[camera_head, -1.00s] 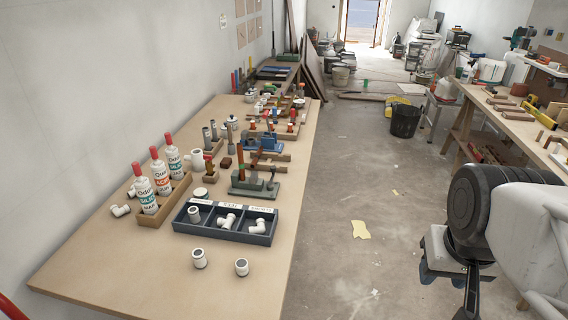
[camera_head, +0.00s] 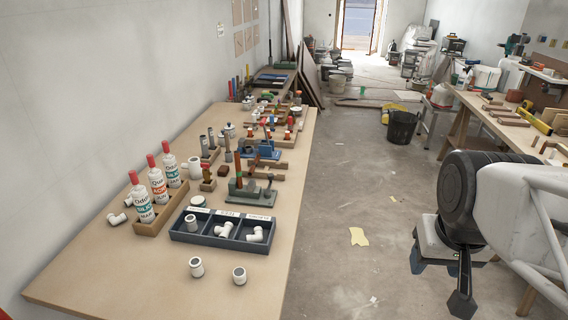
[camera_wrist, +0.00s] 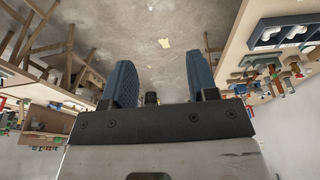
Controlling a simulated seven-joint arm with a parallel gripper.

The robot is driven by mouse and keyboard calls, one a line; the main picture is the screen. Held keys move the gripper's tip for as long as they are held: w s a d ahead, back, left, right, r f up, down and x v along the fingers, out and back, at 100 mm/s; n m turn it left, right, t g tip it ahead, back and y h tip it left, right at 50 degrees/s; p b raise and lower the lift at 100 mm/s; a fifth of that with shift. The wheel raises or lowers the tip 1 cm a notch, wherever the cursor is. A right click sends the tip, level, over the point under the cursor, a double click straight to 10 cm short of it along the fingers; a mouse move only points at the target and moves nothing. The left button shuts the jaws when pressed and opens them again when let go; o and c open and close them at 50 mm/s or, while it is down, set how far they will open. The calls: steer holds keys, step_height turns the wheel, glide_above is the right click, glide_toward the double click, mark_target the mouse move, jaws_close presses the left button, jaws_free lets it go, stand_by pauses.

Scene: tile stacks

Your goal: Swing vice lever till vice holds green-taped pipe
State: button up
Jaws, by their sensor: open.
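A green-grey vice (camera_head: 251,193) stands on the left workbench, behind the dark divided tray. An upright orange-brown pipe (camera_head: 238,163) stands at its left end. A blue vice (camera_head: 262,149) stands farther back. My gripper (camera_head: 438,274) hangs over the floor at the right, well away from the bench. In the wrist view its two blue fingers (camera_wrist: 162,84) are apart, with nothing between them.
The dark tray (camera_head: 222,240) holds white fittings, and two more stand in front of it. A wooden rack (camera_head: 164,215) of red-capped bottles stands left. The bench front (camera_head: 120,285) is clear. Another workbench (camera_head: 500,135) stands right, with a black bucket (camera_head: 402,128) on the floor between.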

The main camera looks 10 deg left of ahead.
steer(key=w+a+r+n, duration=0.1)
steer(key=w+a+r, duration=0.15)
steer(key=w, duration=0.65)
steer(key=w+a+r+n, duration=0.1)
steer(key=w+a, duration=0.2)
steer(key=w, duration=0.6)
steer(key=n+g, duration=0.3)
steer(key=n, duration=0.4)
glide_above(271, 174)
steer(key=f, duration=2.1)
steer(key=shift+s+d+f, duration=0.2)
steer(key=shift+s+d, duration=0.1)
steer(key=shift+d, duration=0.1)
steer(key=shift+w+a+f, duration=0.25)
steer(key=shift+a+f, duration=0.25)
steer(key=shift+f, duration=3.85)
steer(key=shift+c, duration=0.2)
